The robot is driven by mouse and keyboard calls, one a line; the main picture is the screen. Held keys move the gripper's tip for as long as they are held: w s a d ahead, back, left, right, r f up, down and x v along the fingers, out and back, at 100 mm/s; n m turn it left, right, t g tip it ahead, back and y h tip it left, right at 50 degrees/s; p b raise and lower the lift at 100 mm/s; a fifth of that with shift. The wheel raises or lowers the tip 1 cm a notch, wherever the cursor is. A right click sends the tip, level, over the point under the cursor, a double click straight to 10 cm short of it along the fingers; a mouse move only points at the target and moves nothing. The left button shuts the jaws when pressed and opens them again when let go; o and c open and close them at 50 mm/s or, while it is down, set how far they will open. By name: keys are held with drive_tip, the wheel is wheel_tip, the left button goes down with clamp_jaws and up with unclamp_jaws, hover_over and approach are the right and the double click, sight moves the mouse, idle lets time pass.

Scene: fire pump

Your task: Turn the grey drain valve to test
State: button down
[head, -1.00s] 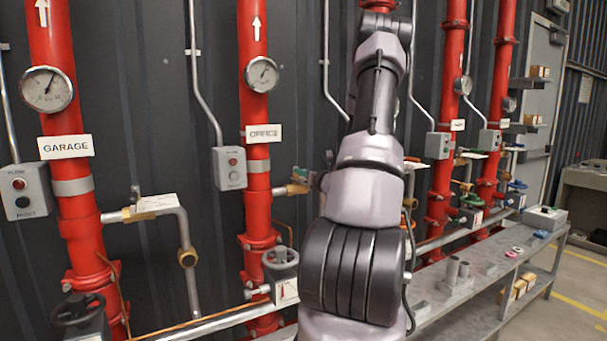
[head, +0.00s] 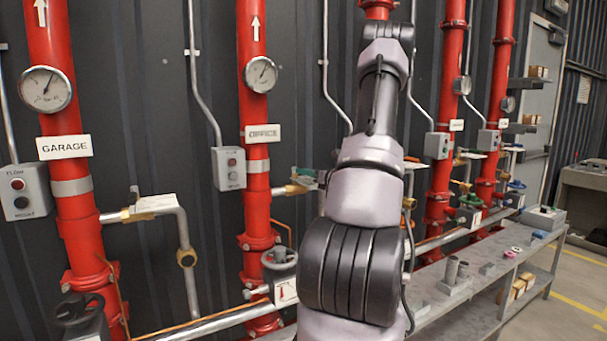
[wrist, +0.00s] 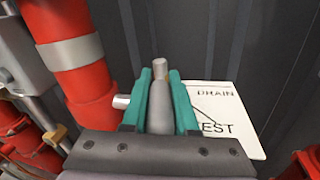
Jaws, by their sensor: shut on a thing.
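In the wrist view a grey valve lever (wrist: 160,105) stands between the two teal fingers of my gripper (wrist: 160,100). The fingers are shut on it, one on each side, and its narrow tip shows beyond them. A white card (wrist: 230,108) reading DRAIN and TEST lies just right of the fingers, partly covered by my gripper. Which mark the lever points to cannot be told. In the head view my arm hides most of my gripper. A small teal patch shows by the brass fitting (head: 288,190) on the OFFICE pipe (head: 258,205).
In the wrist view a red pipe (wrist: 75,55) with a grey band stands close on the left. The GARAGE pipe (head: 75,235) stands left in the head view. A grey switch box (head: 229,168) sits beside the OFFICE pipe. A metal bench (head: 480,300) runs along the right.

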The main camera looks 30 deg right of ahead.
drive_tip(key=shift+w+d+n+g+y, duration=0.2)
drive_tip(key=shift+d+n+g+y, duration=0.4)
drive_tip(key=shift+n+y, duration=0.7)
drive_tip(key=shift+w+d+n+g+y, duration=0.35)
drive_tip(key=shift+n+g+y, duration=0.5)
drive_tip(key=shift+y, duration=0.85)
drive_tip(key=shift+w+d+n+g+y, duration=0.1)
drive_tip(key=shift+d+n+g+y, duration=0.55)
drive_tip(key=shift+n+y, duration=0.65)
drive_tip(key=shift+m+y, duration=0.25)
drive_tip(key=shift+y, duration=0.05)
drive_tip(key=c, duration=0.7)
unclamp_jaws()
drive_tip(key=shift+a, duration=0.1)
drive_tip(key=v, duration=1)
drive_tip(key=shift+s+d, duration=0.25)
drive_tip(key=shift+d, duration=0.1)
